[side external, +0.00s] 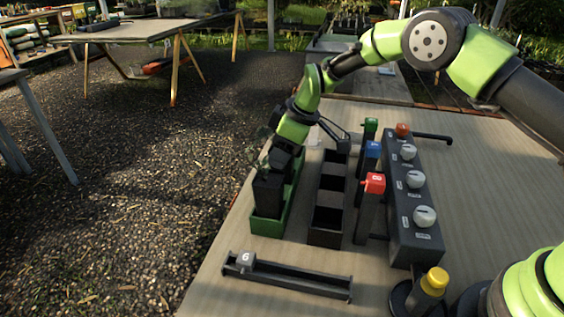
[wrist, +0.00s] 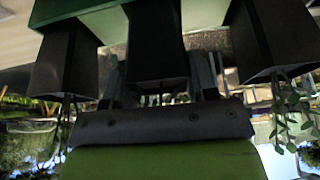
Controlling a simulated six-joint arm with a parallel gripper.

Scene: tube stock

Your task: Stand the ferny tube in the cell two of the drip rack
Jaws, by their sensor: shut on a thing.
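My gripper (side external: 284,150) is at the green tray (side external: 265,226) on the left of the table in the side view. In the wrist view its fingers (wrist: 158,88) are shut around the middle dark square tube (wrist: 155,40). That tube's plant is mostly hidden by my gripper, so I cannot tell if it is ferny. A tube on the right (wrist: 272,40) carries rounded leaves and one on the left (wrist: 66,58) thin sprigs. The held tube appears to be still low at the green tray (wrist: 90,14). A dark rack with open cells (side external: 327,240), likely the drip rack, stands just right of the tray.
Red (side external: 374,183), blue (side external: 372,149) and green (side external: 370,125) heads on posts stand right of the dark rack. A long shallow trough (side external: 300,284) lies in front. A yellow-topped button (side external: 435,280) stands front right.

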